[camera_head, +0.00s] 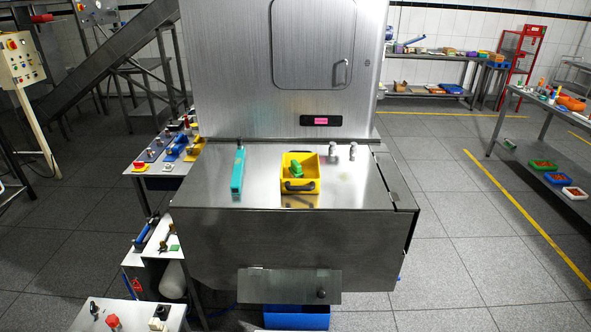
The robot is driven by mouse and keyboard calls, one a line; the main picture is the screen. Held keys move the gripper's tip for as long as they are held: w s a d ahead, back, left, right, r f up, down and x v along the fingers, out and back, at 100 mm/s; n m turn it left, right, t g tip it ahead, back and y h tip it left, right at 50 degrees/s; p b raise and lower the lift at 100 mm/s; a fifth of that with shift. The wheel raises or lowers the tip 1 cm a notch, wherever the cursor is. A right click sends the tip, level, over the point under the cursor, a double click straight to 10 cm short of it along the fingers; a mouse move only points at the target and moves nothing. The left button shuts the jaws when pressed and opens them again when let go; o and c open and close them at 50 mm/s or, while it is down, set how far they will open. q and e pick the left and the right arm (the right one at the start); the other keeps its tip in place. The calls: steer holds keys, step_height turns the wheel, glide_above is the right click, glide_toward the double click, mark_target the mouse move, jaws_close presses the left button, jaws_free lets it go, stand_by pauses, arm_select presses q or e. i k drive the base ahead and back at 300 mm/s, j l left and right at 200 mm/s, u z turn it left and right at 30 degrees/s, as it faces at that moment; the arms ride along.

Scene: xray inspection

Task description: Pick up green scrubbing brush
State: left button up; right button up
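A yellow open-topped bin (313,173) stands on the steel machine's flat top, right of the middle. A small green object (296,169), which looks like the green scrubbing brush, lies in it; its bristles cannot be made out. A long teal item (237,173) lies on the same top, left of the bin and apart from it. Neither of my grippers is in view.
The steel surface (354,191) is mostly clear around the bin, with two small metal knobs behind it. A tall steel cabinet (236,70) rises at the back. Cluttered tables stand left and right; a blue crate (297,317) is below in front.

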mark_target(294, 171)
steer(key=i+l, duration=0.2)
steer(key=l, duration=0.15)
steer(key=i+l, duration=0.15)
steer(key=l, duration=0.15)
steer(key=i+l+z, duration=0.1)
steer(key=l, duration=0.25)
steer(key=i, duration=0.1)
